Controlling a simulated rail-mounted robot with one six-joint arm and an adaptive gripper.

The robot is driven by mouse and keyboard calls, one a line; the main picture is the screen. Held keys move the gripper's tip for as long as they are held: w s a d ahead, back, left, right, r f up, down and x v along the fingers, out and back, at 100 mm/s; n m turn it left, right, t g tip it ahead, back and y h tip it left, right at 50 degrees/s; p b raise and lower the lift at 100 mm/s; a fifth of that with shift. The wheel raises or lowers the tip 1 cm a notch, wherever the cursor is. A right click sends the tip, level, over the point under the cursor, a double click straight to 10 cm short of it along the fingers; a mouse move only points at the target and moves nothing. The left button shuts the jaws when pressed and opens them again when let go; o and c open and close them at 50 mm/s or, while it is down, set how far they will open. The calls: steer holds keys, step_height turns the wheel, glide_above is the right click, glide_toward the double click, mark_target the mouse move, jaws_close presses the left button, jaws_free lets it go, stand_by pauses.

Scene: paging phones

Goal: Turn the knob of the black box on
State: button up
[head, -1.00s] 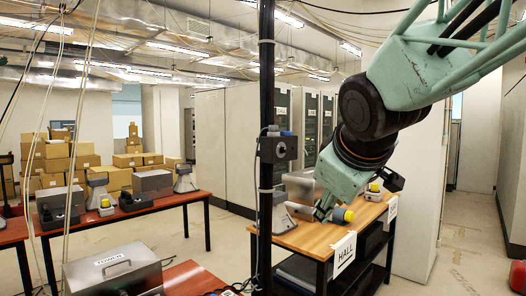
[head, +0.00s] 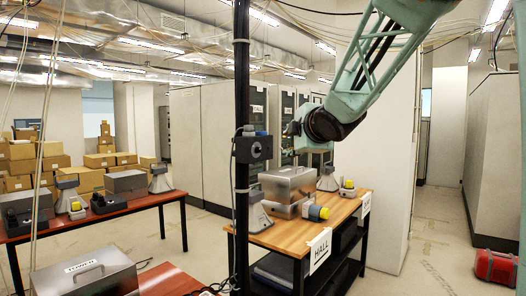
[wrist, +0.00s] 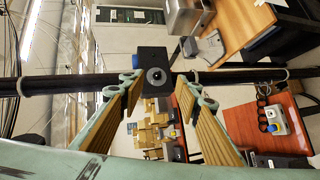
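The black box (head: 253,150) is fixed to a black vertical post (head: 241,210) and has a blue piece on top. In the wrist view, the black box (wrist: 153,62) shows between and just beyond my fingertips, with a round dark knob (wrist: 156,75) on the face toward me. The knob's setting is too small to read. My gripper (wrist: 159,79) is open, its two ribbed fingers apart and nothing between them. In the head view my gripper (head: 294,129) is right of the box at about its height, with a gap between them.
A wooden table (head: 285,236) labelled HALL holds a silver case (head: 288,184), grey horns and a box with a yellow button (head: 348,187). A red table (head: 110,216) stands left. A TOWER case (head: 85,278) is at the front. A red case (head: 495,266) lies right.

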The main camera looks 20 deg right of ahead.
steer(key=w+d+r+n+t+y, duration=0.25)
steer(key=w+n, duration=0.25)
steer(key=w, duration=0.3)
steer(key=n+g+y+p, duration=0.2)
steer(key=n+y, duration=0.7)
steer(key=n, duration=0.4)
glide_toward(259, 150)
steer(key=shift+s+d+f, duration=0.1)
steer(key=shift+s+d, duration=1.8)
steer(key=shift+w+a, duration=0.1)
steer(key=shift+p+x, duration=0.3)
steer(key=shift+x, duration=6.5)
steer(key=shift+c, duration=0.7)
steer(key=c, duration=0.7)
